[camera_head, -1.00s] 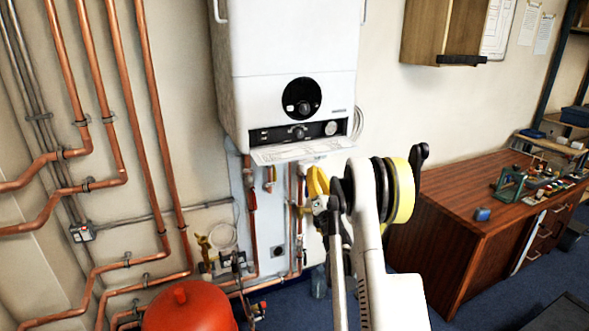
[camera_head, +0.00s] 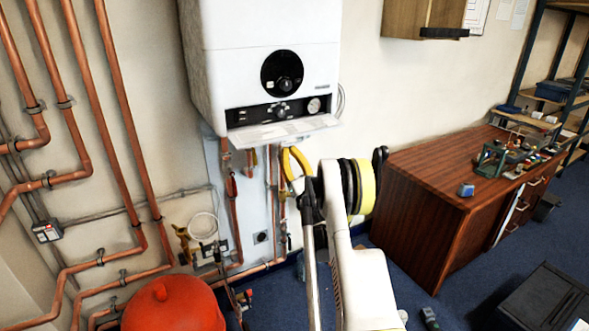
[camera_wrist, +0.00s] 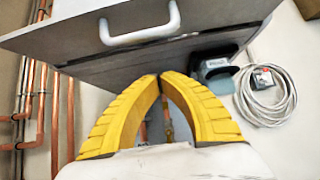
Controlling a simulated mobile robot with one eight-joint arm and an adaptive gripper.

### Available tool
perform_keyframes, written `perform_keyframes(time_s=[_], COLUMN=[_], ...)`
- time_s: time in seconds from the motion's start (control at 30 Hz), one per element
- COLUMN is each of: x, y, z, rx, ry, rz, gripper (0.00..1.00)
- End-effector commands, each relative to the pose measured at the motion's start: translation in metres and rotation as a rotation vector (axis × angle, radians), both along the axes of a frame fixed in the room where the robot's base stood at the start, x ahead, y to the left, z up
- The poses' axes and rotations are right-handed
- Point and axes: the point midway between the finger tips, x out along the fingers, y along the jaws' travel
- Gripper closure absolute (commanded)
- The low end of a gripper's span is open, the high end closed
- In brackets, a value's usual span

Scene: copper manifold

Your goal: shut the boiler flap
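The boiler (camera_head: 262,30) is a white box on the wall. Its flap (camera_head: 285,132) is a pale panel that sticks out, folded down, below the dark control strip. In the wrist view, a grey panel that looks like the underside of the flap (camera_wrist: 205,22) fills the top, with a white bar handle (camera_wrist: 140,33) on it. My gripper (camera_wrist: 160,77) has yellow fingers whose tips meet, with nothing seen between them. In the head view my gripper (camera_head: 295,163) is just below the flap, partly hidden by my arm. I cannot tell whether it touches the flap.
Copper pipes (camera_head: 112,120) run down the wall at left, above a red vessel (camera_head: 172,305). More pipes and valves are under the boiler. A wooden bench (camera_head: 430,185) stands at right, and a wall cabinet (camera_head: 415,18) above. A coiled cable (camera_wrist: 265,100) hangs beside the boiler.

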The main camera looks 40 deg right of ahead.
Motion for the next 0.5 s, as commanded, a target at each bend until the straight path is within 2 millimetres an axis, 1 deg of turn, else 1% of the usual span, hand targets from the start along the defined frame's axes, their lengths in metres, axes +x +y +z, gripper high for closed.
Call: perform_keyframes(time_s=[0.03, 0.1, 0.23, 0.37, 0.5], x=[0.004, -0.01, -0.023, -0.029, -0.031], y=[-0.001, 0.002, 0.005, 0.006, 0.007], z=[0.005, 0.01, 0.017, 0.022, 0.023], rx=[0.001, 0.0, 0.002, 0.002, 0.002], ry=[0.0, 0.0, 0.001, 0.001, 0.001], rz=[0.001, -0.001, -0.002, 0.0, 0.0], gripper=[1.0, 1.0, 1.0, 1.0, 1.0])
